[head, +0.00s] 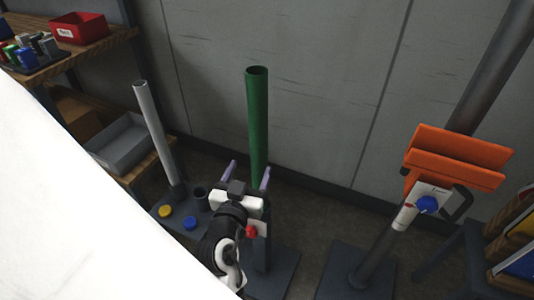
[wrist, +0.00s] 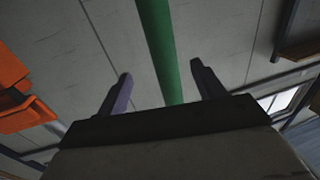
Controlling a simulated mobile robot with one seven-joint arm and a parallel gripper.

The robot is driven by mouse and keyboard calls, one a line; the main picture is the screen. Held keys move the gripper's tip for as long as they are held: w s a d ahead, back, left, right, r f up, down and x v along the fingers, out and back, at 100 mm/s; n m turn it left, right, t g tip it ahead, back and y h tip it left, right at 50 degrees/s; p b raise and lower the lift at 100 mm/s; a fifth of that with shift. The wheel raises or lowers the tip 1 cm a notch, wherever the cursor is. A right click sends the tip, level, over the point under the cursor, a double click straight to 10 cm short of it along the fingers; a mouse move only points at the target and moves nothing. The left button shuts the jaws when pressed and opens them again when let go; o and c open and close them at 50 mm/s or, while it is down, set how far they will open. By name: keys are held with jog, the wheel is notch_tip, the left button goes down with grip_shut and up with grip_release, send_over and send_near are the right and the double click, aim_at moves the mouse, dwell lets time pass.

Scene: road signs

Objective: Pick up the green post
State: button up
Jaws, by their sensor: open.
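The green post (head: 257,122) is a tall upright tube with an open top, standing on a dark base near the wall. Its lower part is partly hidden behind my gripper (head: 250,176). In the head view my gripper is open, its two purple fingertips either side of the post's lower part in the picture. In the wrist view the green post (wrist: 163,50) runs down between the two fingers of my gripper (wrist: 160,85). The jaws are apart and not touching the post. I cannot tell whether the post is between the fingers in depth or just beyond them.
A white post (head: 155,130) stands to the left beside a shelf with a grey bin (head: 122,142) and a red bin (head: 80,28). An orange sign-like piece (head: 455,158) on a dark post stands to the right. The grey wall (head: 320,80) is close behind.

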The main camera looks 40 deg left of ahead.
aim_at(257, 149)
jog(key=p+x, duration=0.2)
jog(key=x, duration=0.5)
jog(key=shift+w+a+r, duration=0.1)
jog(key=shift+w+a, duration=0.1)
jog(key=p+x, duration=0.2)
jog(key=x, duration=0.2)
jog(key=shift+w+a, duration=0.1)
jog(key=shift+a, duration=0.1)
jog(key=shift+w+a, duration=0.15)
jog(key=shift+w, duration=0.25)
grip_shut()
